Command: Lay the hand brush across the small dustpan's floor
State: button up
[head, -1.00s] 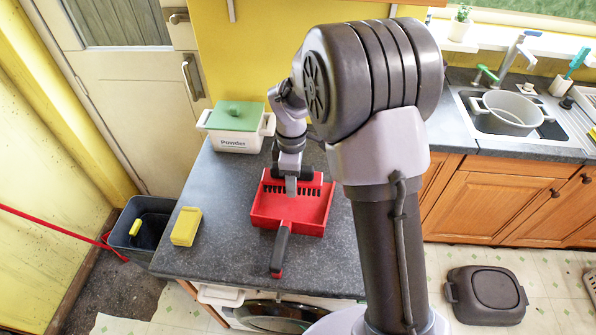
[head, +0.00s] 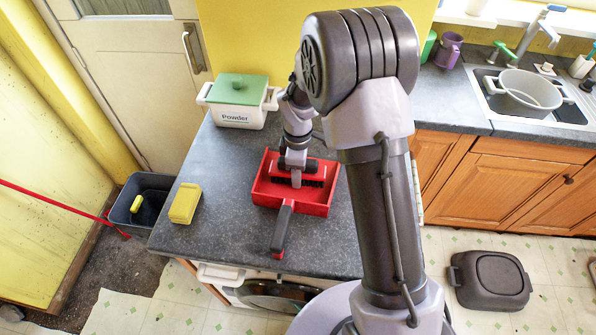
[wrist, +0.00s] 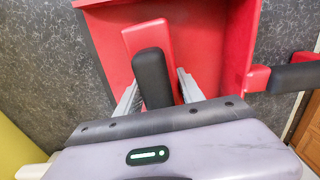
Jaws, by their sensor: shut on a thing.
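The small red dustpan (head: 268,192) lies on the grey worktop, its black handle pointing to the front edge. My gripper (head: 297,175) is over the pan. It is shut on the hand brush (head: 315,168), which has a red body and black bristles. The brush lies crosswise inside the pan's outline, bristles facing front. In the wrist view, my gripper (wrist: 158,88) has its two fingers on either side of the brush's black grip (wrist: 152,75), with the red dustpan (wrist: 215,35) below. I cannot tell whether the brush touches the pan floor.
A white Powder tub (head: 238,117) with a green lid stands behind the pan. A yellow block (head: 185,203) lies to its left. A dark bucket (head: 122,213) stands on the floor at left. A sink with a pot (head: 526,93) is at right. Worktop around the pan is clear.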

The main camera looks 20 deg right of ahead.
jog(key=o, duration=1.5)
jog(key=shift+c, duration=0.2)
notch_tip(320, 180, up, 12)
jog(key=p, duration=0.3)
jog(key=shift+r+p, duration=0.15)
jog(key=shift+p, duration=0.2)
jog(key=s+a+r+m+t+y, duration=0.1)
jog(key=s+a+r+m+t, duration=0.15)
jog(key=s+r+m, duration=1.1)
jog(key=s+a+r+m+t+y, duration=0.1)
jog(key=s+r+m+t, duration=0.2)
jog(key=s, duration=0.7)
jog(key=shift+s+a+r+m, duration=0.2)
jog(key=shift+s+r+m, duration=0.2)
jog(key=shift+r+m, duration=0.35)
